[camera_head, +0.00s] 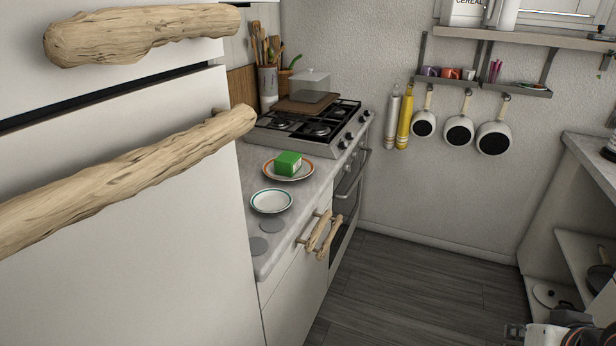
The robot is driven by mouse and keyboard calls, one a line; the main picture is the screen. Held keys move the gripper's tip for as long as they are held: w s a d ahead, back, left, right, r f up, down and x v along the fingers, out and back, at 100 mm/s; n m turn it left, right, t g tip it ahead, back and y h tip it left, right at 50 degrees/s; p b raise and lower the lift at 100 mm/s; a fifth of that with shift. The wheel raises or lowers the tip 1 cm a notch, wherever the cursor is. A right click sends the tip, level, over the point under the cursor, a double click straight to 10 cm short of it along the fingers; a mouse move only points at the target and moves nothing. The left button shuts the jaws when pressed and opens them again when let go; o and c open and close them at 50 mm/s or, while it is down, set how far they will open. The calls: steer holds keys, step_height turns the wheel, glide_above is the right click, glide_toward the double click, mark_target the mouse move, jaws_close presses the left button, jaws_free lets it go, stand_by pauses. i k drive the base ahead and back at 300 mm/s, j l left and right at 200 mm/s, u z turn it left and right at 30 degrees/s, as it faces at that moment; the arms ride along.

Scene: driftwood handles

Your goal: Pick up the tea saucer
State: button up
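The tea saucer, a small white dish with a teal rim (271,201), lies flat on the grey counter (257,176) to the right of the large white door with driftwood handles. Nothing is on it. My gripper (520,333) shows only in part at the bottom right corner, far from the saucer. It is cut off by the picture edge, and whether it is open or shut does not show.
Just behind the saucer, an orange-rimmed plate (270,173) holds a green block (288,163). A stove (300,139) stands further back. Driftwood drawer handles (323,235) jut from the counter front. Shelves (583,248) stand at right. The grey floor (420,290) between is clear.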

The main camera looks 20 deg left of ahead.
mark_target(268, 201)
steer(key=i+l+z, duration=0.1)
steer(key=i+z, duration=0.3)
steer(key=i, duration=1.3)
steer(key=u, duration=2.35)
